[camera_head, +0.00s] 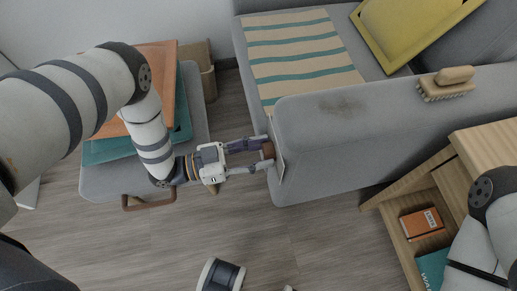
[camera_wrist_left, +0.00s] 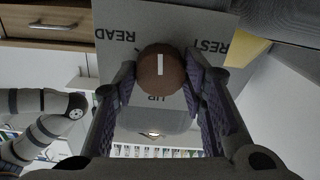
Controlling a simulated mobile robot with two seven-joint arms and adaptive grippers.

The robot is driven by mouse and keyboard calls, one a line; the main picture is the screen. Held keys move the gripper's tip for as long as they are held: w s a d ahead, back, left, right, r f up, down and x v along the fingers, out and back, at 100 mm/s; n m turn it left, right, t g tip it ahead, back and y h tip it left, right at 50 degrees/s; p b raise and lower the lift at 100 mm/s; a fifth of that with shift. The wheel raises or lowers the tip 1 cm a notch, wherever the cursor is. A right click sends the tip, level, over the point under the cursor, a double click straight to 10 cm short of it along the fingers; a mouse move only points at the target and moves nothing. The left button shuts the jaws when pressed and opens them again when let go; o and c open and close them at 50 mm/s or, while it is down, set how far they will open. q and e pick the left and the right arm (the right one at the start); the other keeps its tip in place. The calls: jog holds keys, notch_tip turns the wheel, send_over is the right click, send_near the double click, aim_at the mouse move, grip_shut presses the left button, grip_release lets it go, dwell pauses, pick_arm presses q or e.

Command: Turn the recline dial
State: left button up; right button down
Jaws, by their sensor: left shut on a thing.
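The recline dial is a round brown knob (camera_head: 268,150) on a light plate (camera_head: 276,163) at the front end of the grey sofa arm. In the left wrist view the dial (camera_wrist_left: 161,72) has a short white mark, upright in the picture. The plate (camera_wrist_left: 190,24) there has upside-down labels: READ at upper left, REST at upper right and UP below the dial. My left gripper (camera_head: 262,154) is shut on the dial, one finger on each side; its fingers also show in the left wrist view (camera_wrist_left: 161,86).
A grey ottoman (camera_head: 96,184) with an orange and teal stack (camera_head: 158,62) stands at left. A wooden shelf unit (camera_head: 448,180) with books is at right. A brush (camera_head: 447,84) lies on the sofa arm. Bare floor (camera_head: 150,240) lies below the gripper.

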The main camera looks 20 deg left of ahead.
pick_arm(q)
jog(key=m+p, duration=0.4)
jog(key=m, duration=0.9)
jog(key=shift+r+p, duration=0.1)
jog(key=shift+p, duration=0.3)
pick_arm(e)
jog(key=shift+t, duration=0.3)
jog(key=v, duration=0.4)
jog(key=shift+s+r, duration=0.15)
jog(key=shift+r, duration=0.25)
pick_arm(q)
jog(key=shift+m, duration=0.3)
jog(key=o, duration=1.2)
jog(key=v, duration=1.2)
